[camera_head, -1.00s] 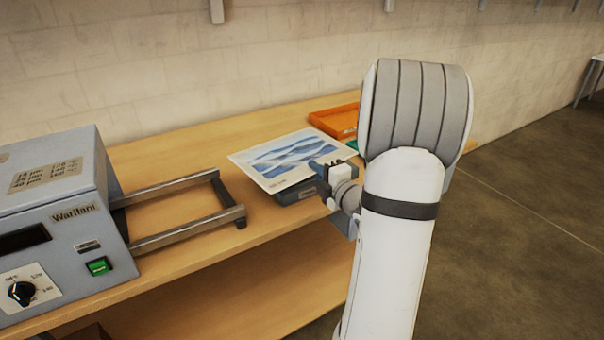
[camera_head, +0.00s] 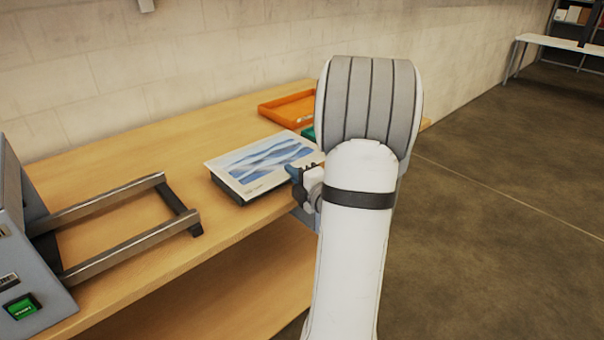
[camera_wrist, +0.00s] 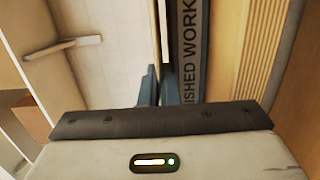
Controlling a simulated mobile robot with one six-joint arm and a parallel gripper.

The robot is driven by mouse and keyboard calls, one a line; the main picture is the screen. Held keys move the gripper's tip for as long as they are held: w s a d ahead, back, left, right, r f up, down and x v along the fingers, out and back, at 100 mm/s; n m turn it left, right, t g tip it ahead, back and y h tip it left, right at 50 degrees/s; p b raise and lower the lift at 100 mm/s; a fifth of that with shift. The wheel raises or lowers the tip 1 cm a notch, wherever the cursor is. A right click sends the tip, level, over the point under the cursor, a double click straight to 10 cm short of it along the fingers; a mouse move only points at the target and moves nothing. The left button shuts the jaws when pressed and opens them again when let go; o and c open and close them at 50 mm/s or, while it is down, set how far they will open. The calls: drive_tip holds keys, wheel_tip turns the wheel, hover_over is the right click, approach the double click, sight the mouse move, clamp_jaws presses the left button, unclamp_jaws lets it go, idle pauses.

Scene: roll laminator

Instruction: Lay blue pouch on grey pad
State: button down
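The blue pouch (camera_head: 262,166) is a flat white sheet with a blue wave picture. In the head view it lies level over the dark grey pad (camera_head: 227,192), whose edge shows below the sheet's left side. The sheet covers most of the pad; any contact is hard to tell. My gripper (camera_head: 297,173) is at the pouch's right front edge. In the wrist view my gripper (camera_wrist: 158,85) has its fingers close together on the thin edge of the sheet. The pad's side (camera_wrist: 190,50), with lettering ending in "ISHED WORK", is just right of the fingers.
The laminator (camera_head: 25,260) stands at the left, with a dark rail frame (camera_head: 115,275) reaching toward the pad. An orange tray (camera_head: 288,108) and a partly hidden green item (camera_head: 308,132) are behind the pouch. Bare wooden bench (camera_head: 185,140) lies between.

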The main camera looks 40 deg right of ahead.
drive_tip(key=shift+f, duration=0.5)
drive_tip(key=shift+f, duration=0.2)
drive_tip(key=c, duration=1.7)
unclamp_jaws()
drive_tip(key=shift+r, duration=0.1)
